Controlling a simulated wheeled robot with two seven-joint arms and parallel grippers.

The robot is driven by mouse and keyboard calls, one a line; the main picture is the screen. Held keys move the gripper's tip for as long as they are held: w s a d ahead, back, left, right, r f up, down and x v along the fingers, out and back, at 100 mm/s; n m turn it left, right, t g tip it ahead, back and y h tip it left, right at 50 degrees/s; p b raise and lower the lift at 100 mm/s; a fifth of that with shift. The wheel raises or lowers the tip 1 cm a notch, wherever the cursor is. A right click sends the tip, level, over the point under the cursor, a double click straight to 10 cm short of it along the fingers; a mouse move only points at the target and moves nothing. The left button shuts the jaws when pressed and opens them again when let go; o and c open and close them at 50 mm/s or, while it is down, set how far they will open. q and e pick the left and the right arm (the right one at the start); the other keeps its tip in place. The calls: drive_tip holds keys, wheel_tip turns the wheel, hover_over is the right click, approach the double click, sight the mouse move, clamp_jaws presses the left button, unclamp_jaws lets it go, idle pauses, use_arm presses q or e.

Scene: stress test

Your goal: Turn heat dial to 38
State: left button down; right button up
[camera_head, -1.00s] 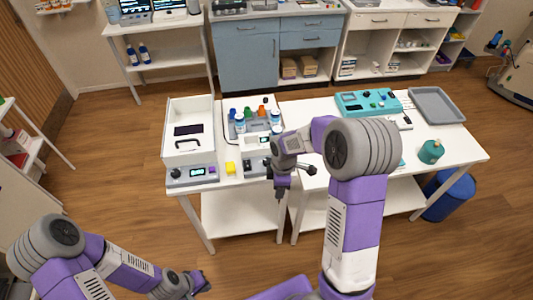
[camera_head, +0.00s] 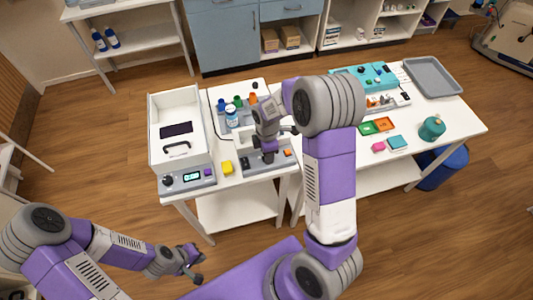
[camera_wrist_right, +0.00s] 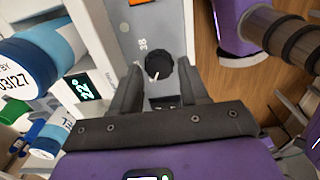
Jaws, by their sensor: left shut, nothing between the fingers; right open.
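The black heat dial (camera_wrist_right: 159,68) is on a grey panel in the right wrist view. A white mark shows at its lower left edge, and a "38" label (camera_wrist_right: 143,43) is printed beside it. My right gripper (camera_wrist_right: 158,79) is open, its fingertips on either side of the dial in the picture; I cannot tell whether they touch it. In the head view my right gripper (camera_head: 268,153) is over the grey front panel (camera_head: 277,164) of the device and hides the dial. A lit green display (camera_wrist_right: 85,87) is left of it. My left gripper (camera_head: 192,262) is shut and empty, below the table.
An orange button (camera_wrist_right: 139,2) is on the panel.

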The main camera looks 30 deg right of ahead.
drive_tip(key=shift+f, duration=0.75)
drive_tip(key=shift+w, duration=0.1)
drive_tip(key=c, duration=0.8)
drive_tip(key=shift+o, duration=0.2)
